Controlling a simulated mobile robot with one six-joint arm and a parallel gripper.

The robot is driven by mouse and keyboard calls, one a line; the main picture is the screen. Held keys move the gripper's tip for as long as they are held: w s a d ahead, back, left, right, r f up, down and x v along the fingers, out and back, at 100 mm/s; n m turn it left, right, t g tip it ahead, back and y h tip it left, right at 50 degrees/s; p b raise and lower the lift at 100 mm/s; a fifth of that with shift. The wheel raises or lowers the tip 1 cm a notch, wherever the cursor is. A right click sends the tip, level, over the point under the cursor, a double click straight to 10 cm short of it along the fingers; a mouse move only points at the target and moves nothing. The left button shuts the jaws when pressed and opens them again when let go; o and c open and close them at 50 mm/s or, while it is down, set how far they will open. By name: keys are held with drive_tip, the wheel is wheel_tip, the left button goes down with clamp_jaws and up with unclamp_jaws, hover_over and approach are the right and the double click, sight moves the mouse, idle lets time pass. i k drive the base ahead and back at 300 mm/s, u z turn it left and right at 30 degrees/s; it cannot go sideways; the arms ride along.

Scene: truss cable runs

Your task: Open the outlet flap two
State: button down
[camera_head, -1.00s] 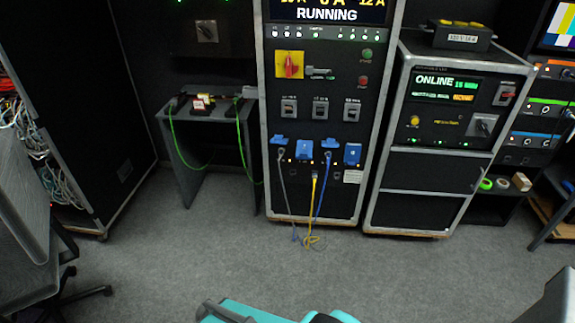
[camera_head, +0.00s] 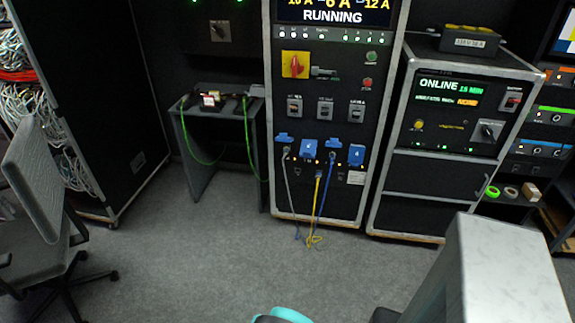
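The black distribution rack (camera_head: 322,210) stands mid-view with a row of blue outlets. The second outlet from the left has a blue flap (camera_head: 309,149) that looks shut. The fourth blue flap (camera_head: 356,155) also looks shut. The first outlet's flap (camera_head: 284,138) is raised, with a grey plug below it. The third outlet's flap (camera_head: 332,145) is raised, with a blue cable plugged in. My gripper is not in view; only a teal part, likely of my arm, shows at the bottom edge. Nothing covers the outlets.
A yellow cable (camera_head: 318,190) hangs below the outlets toward the floor. A small table (camera_head: 200,150) with green cables stands left of the rack; a wheeled cabinet (camera_head: 432,172) stands right. An office chair (camera_head: 40,185) is at left. A pale box-like shape (camera_head: 500,270) fills the lower right. Carpet ahead is clear.

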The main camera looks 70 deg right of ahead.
sight(308, 147)
drive_tip(key=u, duration=0.6)
drive_tip(key=k, duration=1.6)
drive_tip(key=z, duration=0.45)
drive_tip(key=i, duration=1)
drive_tip(key=u, duration=0.1)
